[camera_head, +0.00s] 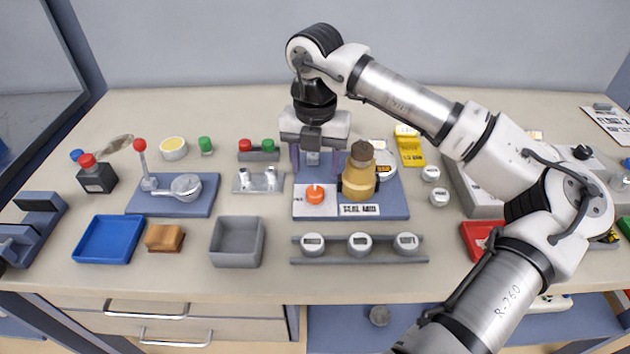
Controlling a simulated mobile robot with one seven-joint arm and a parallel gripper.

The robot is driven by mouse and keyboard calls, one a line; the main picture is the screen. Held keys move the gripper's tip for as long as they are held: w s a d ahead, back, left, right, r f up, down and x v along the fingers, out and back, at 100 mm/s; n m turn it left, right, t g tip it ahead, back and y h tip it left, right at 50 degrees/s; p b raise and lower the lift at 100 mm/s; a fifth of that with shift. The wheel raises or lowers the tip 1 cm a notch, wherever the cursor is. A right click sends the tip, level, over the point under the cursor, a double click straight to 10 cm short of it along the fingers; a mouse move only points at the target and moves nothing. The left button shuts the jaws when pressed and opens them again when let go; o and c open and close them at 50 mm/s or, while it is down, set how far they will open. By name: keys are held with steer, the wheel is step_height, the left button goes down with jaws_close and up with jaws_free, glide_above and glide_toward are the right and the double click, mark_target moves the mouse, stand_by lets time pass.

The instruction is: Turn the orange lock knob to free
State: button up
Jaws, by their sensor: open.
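The orange lock knob (316,195) sits on a white plate (307,212) at the left front of a blue panel (392,209). A brass-coloured bottle-shaped part (358,181) with a brown top stands just right of the knob. My gripper (315,165) points down over the back of the panel, behind the knob and apart from it in the picture. Its fingers are spread with nothing seen between them. The gripper body hides part of the panel's back. I cannot tell the exact height of the fingertips.
A rack with several white round gauges (359,243) lies in front of the panel. A grey bin (237,242) and a metal fixture (258,181) stand to the left. A lever device (185,187) with a red ball is further left. Bare table shows between these things.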

mark_target(315, 191)
steer(key=shift+f+p, duration=0.5)
steer(key=shift+f, duration=2.7)
steer(key=c, duration=1)
